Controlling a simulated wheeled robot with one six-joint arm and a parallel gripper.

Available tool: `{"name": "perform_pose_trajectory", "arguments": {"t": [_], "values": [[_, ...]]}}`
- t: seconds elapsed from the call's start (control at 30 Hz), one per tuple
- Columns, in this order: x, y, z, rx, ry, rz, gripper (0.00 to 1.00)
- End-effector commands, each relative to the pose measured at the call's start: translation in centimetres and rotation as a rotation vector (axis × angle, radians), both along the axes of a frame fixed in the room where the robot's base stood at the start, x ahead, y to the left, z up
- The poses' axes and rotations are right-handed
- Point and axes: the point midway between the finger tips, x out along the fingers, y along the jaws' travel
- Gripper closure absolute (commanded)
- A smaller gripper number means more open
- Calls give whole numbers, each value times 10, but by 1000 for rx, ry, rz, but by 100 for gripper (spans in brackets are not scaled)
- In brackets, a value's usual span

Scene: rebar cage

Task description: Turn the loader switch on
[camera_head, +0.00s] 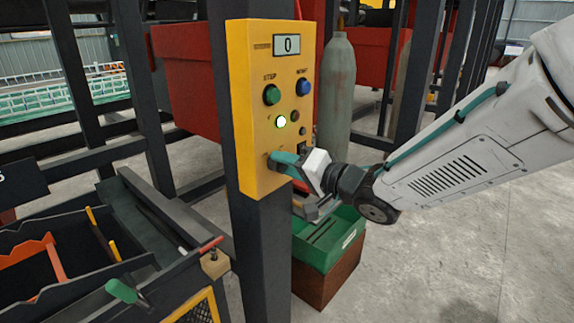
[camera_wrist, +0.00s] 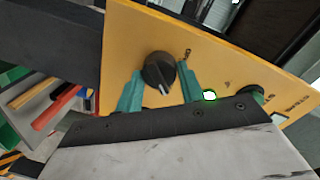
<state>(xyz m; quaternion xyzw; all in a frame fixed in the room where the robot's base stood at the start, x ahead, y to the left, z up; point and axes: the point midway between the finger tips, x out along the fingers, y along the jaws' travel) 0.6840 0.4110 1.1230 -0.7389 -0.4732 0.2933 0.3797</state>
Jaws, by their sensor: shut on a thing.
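The yellow control panel (camera_head: 245,120) is mounted on a dark post. The black rotary switch (camera_wrist: 157,68) shows on the panel in the wrist view, with a pale mark on its lower edge. My gripper (camera_head: 285,160) is at the lower part of the panel; its teal fingers also show in the wrist view (camera_wrist: 160,80), one on each side of the switch, shut on it. In the head view the gripper hides the switch. A lit green-white lamp (camera_head: 281,121) is above the gripper. The display (camera_head: 287,46) reads 0.
A green button (camera_head: 272,94) and a blue button (camera_head: 304,87) are higher on the panel. A grey cylinder (camera_head: 337,85) stands behind it. A green bin (camera_head: 325,240) sits below. A black tool tray (camera_head: 70,265) is at the lower left. Open concrete floor lies at right.

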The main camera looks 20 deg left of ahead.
Motion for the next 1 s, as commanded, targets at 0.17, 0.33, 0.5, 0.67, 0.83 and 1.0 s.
{"name": "perform_pose_trajectory", "arguments": {"t": [0.17, 0.33, 0.5, 0.67, 0.83, 1.0], "values": [[1, -1, -1, -1, 2, -4, 85], [1, 0, -1, -1, 1, -2, 40], [0, 0, 0, -1, 0, -1, 40], [-4, -10, 1, -1, 0, -3, 40], [-14, -37, 3, -1, -1, -4, 40], [-24, -61, 5, -1, -1, -4, 40]]}}
